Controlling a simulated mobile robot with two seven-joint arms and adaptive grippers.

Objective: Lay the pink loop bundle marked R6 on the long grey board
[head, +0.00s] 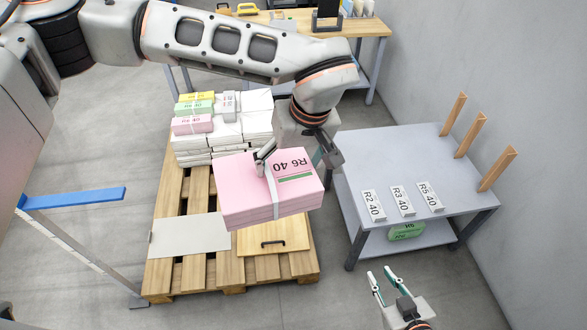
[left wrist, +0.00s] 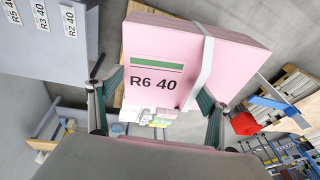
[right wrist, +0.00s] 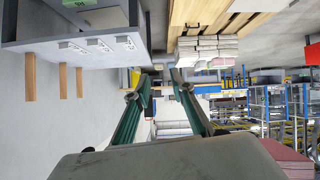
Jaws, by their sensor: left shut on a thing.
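The pink bundle marked R6 40 (head: 272,193) has a white strap around it and a green stripe on its label. It hangs above the pallet, slightly tilted. My left gripper (head: 295,157) is shut on it at its far side; the left wrist view shows the bundle (left wrist: 180,50) between the fingers. A flat light grey board (head: 188,237) lies on the pallet, below and to the left of the bundle; the bundle may hide part of it. My right gripper (head: 383,287) is open and empty, low at the right; its fingers stand apart in the right wrist view (right wrist: 160,90).
The wooden pallet (head: 195,275) also bears a stack of white bundles (head: 235,130) with coloured ones on top, and a wooden panel (head: 275,238) with a black handle. A grey table (head: 400,160) with labels R2, R3 and R5 and wooden posts stands at the right. A blue-topped rail (head: 80,197) is at left.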

